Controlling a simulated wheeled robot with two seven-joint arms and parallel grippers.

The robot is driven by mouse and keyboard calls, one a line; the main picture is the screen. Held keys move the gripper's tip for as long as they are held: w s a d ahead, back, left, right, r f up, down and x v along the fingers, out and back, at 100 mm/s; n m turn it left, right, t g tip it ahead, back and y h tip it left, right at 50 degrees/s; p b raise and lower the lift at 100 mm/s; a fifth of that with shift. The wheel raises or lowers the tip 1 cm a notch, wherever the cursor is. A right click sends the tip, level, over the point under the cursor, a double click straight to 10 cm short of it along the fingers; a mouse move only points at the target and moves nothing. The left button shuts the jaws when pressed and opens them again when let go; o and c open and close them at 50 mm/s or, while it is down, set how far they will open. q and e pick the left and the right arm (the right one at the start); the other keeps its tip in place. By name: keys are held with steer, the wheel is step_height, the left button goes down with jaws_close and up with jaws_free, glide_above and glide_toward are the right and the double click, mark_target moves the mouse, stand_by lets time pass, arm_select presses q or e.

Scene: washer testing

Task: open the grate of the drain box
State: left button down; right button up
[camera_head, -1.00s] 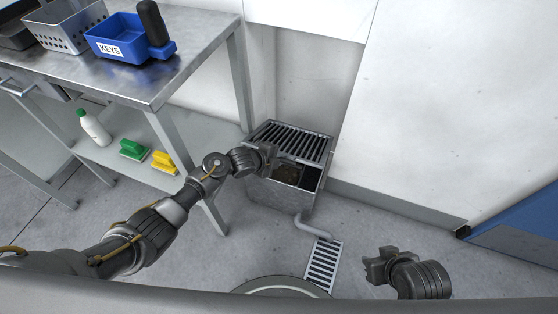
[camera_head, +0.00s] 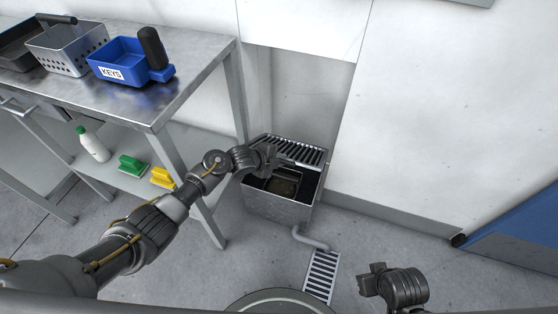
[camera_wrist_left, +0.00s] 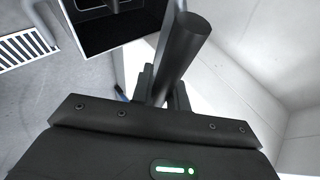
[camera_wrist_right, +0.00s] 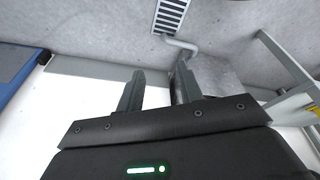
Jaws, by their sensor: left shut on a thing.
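The drain box (camera_head: 275,207) is a grey metal box on the floor against the wall. Its slatted grate (camera_head: 305,152) is at the back of the box top, apparently tilted up, and the dark inside shows in front. My left gripper (camera_head: 272,158) is at the grate's near edge. In the left wrist view it is shut on a dark round bar (camera_wrist_left: 187,45), apparently the grate's handle; the box (camera_wrist_left: 110,45) shows beyond. My right gripper (camera_head: 366,281) is open and empty, low and right of the box; its parted fingers show in the right wrist view (camera_wrist_right: 155,92).
A steel table (camera_head: 190,85) stands left of the box, holding a blue KEYS bin (camera_head: 120,68) and a perforated basket (camera_head: 65,55). Its lower shelf holds a bottle (camera_head: 93,145) and two brushes. A pipe (camera_head: 312,238) runs to a floor drain (camera_head: 321,272). Floor to the right is clear.

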steer(key=shift+w+r, duration=0.15)
steer(key=shift+w, duration=0.2)
steer(key=c, duration=0.4)
steer(key=shift+t, duration=0.7)
steer(key=w, duration=0.1)
steer(key=w+r, duration=0.1)
steer(key=w, duration=0.1)
steer(key=w+r, duration=0.1)
steer(key=w, duration=0.1)
steer(key=shift+a, duration=0.4)
jaws_close()
steer(key=w+a+f+n+t+y, duration=0.25)
steer(key=w+a+n, duration=0.25)
steer(key=w+n, duration=0.35)
steer(key=w+a+f+n+t+y, duration=0.2)
steer(key=w+a+f+n+y, duration=0.15)
steer(key=w+n, duration=0.45)
steer(key=w+a+f+n+t+y, duration=0.25)
steer(key=w+a+n, duration=0.35)
steer(key=w, duration=0.4)
steer(key=s+d+r+n+g+y, duration=0.1)
steer(key=s+r+n+y, duration=0.3)
steer(key=n, duration=0.9)
steer(key=s+g+y, duration=0.1)
steer(key=s+y, duration=0.2)
steer(key=y, duration=0.1)
steer(key=shift+d+y, duration=0.2)
steer(key=shift+y, duration=0.15)
